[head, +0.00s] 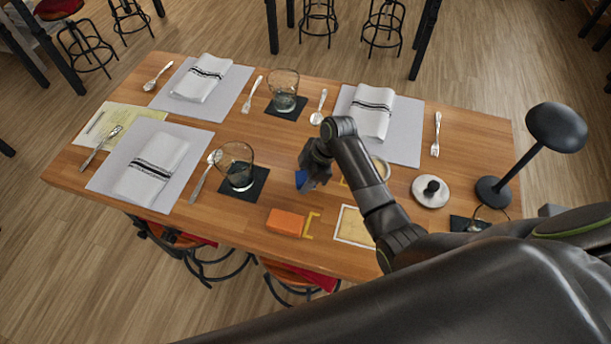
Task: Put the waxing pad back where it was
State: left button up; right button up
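My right gripper (312,177) hangs over the table just right of the near glass, pointing down. A small blue thing (300,178) shows at its fingertips, mostly hidden by the gripper; it may be the waxing pad, but I cannot tell for sure, nor whether the fingers are closed on it. An orange block (285,222) lies at the near table edge, beside a yellow corner mark (311,226). A pale yellow square with a white border (354,226) lies to its right, partly behind my arm. My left gripper is out of view.
The wooden table (255,201) holds grey placemats with napkins and cutlery, and glasses (236,160) on black coasters. A bowl (381,168), a round metal lid (431,190) and a black lamp (556,127) stand on the right.

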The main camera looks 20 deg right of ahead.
jog(key=o, duration=0.3)
jog(key=shift+o, duration=0.2)
jog(key=shift+r, duration=0.1)
jog(key=b+v, duration=0.2)
jog(key=v, duration=1)
jog(key=shift+b, duration=0.4)
